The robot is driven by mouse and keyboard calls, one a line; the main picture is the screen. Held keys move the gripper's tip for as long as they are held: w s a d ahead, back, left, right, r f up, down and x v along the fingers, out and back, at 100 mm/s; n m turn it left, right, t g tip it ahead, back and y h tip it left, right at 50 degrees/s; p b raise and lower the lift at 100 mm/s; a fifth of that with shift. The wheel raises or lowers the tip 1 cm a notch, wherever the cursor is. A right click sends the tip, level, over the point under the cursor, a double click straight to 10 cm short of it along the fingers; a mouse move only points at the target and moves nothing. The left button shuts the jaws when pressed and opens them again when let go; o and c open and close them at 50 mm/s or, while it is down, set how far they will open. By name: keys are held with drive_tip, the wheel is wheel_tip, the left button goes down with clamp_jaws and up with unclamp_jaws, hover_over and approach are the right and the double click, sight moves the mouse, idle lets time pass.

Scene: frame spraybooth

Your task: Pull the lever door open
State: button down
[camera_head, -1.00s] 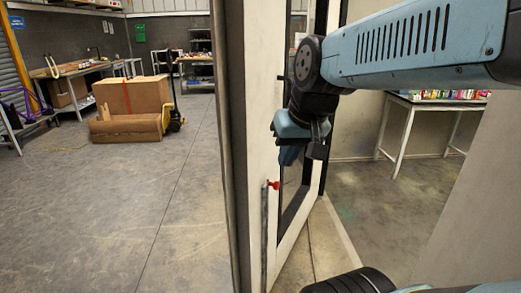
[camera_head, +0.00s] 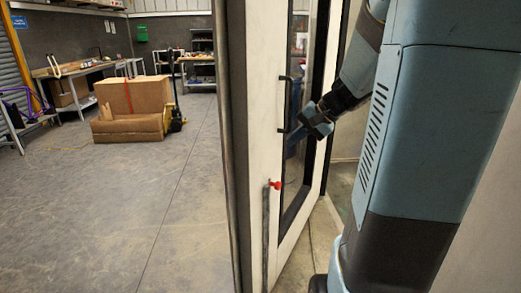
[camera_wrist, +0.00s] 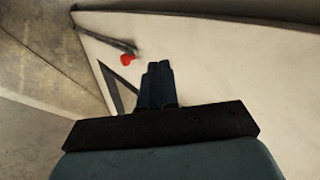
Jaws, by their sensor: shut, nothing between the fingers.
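The white door (camera_head: 262,70) with a dark-framed glass pane stands at an angle in the middle of the head view. A black upright handle (camera_head: 285,105) is on its face. Lower down is a red knob (camera_head: 274,185) at the top of a grey upright rod (camera_head: 265,235). In the wrist view the red knob (camera_wrist: 127,59) lies just left of my fingertips, with the white door panel (camera_wrist: 230,65) behind. My gripper (camera_head: 292,150) is shut and empty, in front of the pane, below and right of the handle and above the knob. It appears apart from both.
My arm covers much of the right side of the head view. A brown box (camera_head: 135,97) and a yellow pallet truck (camera_head: 176,115) stand on the open floor at left. Workbenches (camera_head: 70,70) line the back wall.

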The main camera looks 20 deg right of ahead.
drive_tip(key=w+d+f+m+t, duration=0.1)
drive_tip(key=w+d+f+m, duration=0.1)
drive_tip(key=w+d, duration=0.15)
approach(262, 154)
drive_tip(key=x, duration=0.5)
drive_tip(key=shift+s+d+f, duration=0.1)
drive_tip(key=shift+d+f, duration=0.05)
drive_tip(key=shift+f, duration=0.3)
drive_tip(key=shift+w+a, duration=0.35)
